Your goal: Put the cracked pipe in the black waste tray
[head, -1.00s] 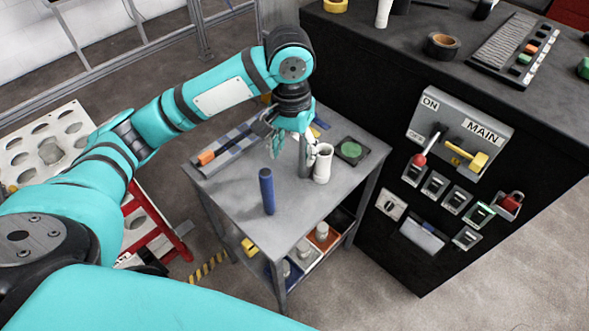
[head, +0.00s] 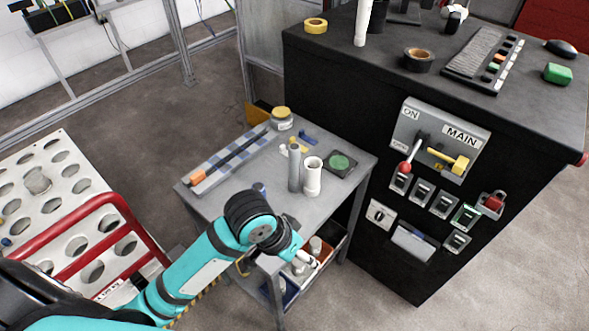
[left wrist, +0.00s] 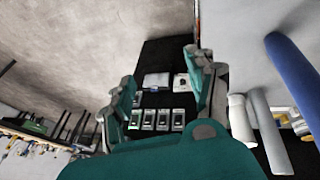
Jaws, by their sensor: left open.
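Three pipes stand upright on the grey cart: a white one (head: 312,176), a grey one (head: 294,168) and a blue one (head: 260,187), mostly hidden behind my arm. In the left wrist view the blue (left wrist: 292,70), grey (left wrist: 268,130) and white (left wrist: 240,120) pipes show at the right. I cannot tell which is cracked. My left gripper (head: 294,246) is in front of the cart, beside its near edge and apart from the pipes. In the left wrist view its fingers (left wrist: 165,88) are open and empty. A dark tray (head: 334,240) shows partly on the lower shelf.
An orange-brown tray (head: 325,254) and a white tray with fittings sit on the lower shelf, partly hidden. A black cabinet (head: 380,250) with switches stands right of the cart. A red-railed white rack (head: 60,215) is at left. The cart top (head: 225,200) is clear at front left.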

